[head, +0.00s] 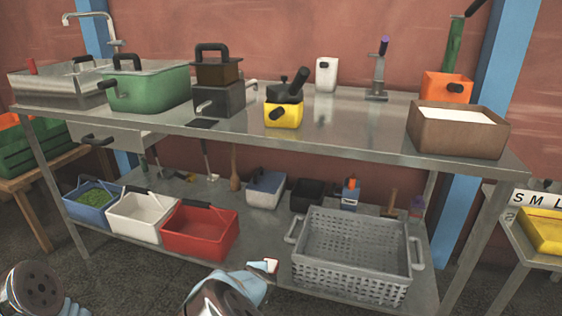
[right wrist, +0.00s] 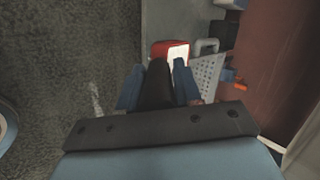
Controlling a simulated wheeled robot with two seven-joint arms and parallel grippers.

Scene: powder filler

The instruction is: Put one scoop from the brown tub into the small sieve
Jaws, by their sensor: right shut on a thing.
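The brown tub (head: 427,132), filled with something white, stands at the right end of the upper table. My right gripper (head: 258,270) is low in front of the lower shelf, well away from the tub. In the right wrist view its blue fingers (right wrist: 158,90) are shut on a dark handle. I cannot make out a small sieve for certain. My left gripper is out of view; only part of that arm shows.
The upper table holds a green box (head: 150,90), a dark grey box (head: 218,100), a yellow bin (head: 283,113) and an orange bin (head: 446,86). The lower shelf holds a red bin (head: 200,232), a white bin (head: 140,218) and a large grey basket (head: 350,262).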

